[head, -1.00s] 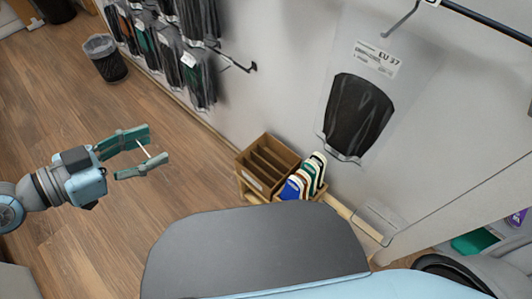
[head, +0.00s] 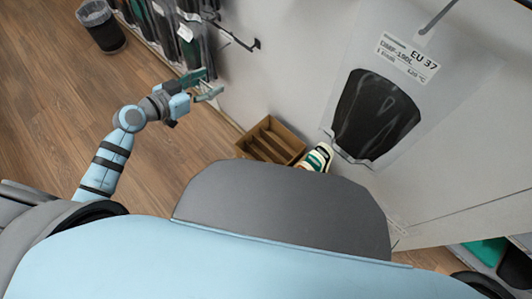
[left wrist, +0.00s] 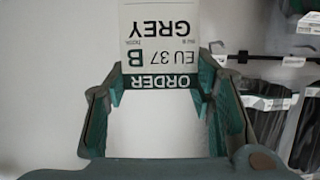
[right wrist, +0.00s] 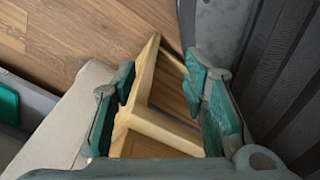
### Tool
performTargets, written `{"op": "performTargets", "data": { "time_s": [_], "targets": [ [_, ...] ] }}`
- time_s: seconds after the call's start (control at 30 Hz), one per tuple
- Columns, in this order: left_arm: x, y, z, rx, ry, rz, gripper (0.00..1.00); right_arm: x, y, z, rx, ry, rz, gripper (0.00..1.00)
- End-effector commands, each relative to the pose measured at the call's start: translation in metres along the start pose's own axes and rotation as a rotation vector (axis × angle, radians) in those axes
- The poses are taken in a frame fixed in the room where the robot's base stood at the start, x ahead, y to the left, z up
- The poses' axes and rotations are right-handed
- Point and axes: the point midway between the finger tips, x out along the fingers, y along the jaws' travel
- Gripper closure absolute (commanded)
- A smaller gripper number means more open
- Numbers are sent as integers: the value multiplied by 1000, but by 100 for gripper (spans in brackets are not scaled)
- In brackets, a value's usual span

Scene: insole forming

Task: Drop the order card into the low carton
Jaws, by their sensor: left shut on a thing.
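The order card (left wrist: 160,50), white with a dark green band reading ORDER, EU 37, B and GREY, is upside down in the left wrist view. My left gripper (head: 208,84) is shut on it; its fingertips (left wrist: 162,82) are at the card's two sides. In the head view the card is too small to make out clearly. A low brown open box with dividers (head: 288,138), seemingly the carton, stands low by the wall, below and to the right of the left gripper. My right gripper (right wrist: 162,82) is open and empty in its wrist view.
A bagged black insole marked EU 37 (head: 378,115) hangs on the wall. More bags (head: 190,45) hang near the left gripper. A bin (head: 101,26) stands at upper left. A wooden frame (right wrist: 150,112) lies beyond the right gripper.

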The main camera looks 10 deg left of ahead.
Motion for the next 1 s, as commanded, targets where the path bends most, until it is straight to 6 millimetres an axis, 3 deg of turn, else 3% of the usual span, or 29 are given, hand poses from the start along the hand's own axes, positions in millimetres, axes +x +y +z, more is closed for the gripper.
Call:
{"op": "performTargets", "data": {
  "time_s": [0.03, 0.2, 0.4, 0.5, 0.67, 1.0],
  "targets": [
    [15, 7, 18, -16, 1, -9, 59, 3, 0, 0, 0, 0, 0, 60],
    [66, 50, 68, -17, 2, -7, 59, 8, 0, 1, 0, 0, 0, 60],
    [112, 115, 96, 7, 2, 43, 59, 11, 0, 1, 0, 0, 1, 60],
    [122, 131, 101, 18, 2, 59, 59, 13, 0, 1, -1, 0, 1, 60],
    [129, 136, 115, 25, 2, 63, 59, 30, 1, 2, -5, 1, 4, 60],
    [143, 135, 156, 24, 2, 63, 59, 85, 20, -2, -39, 18, 38, 60]
  ]
}}
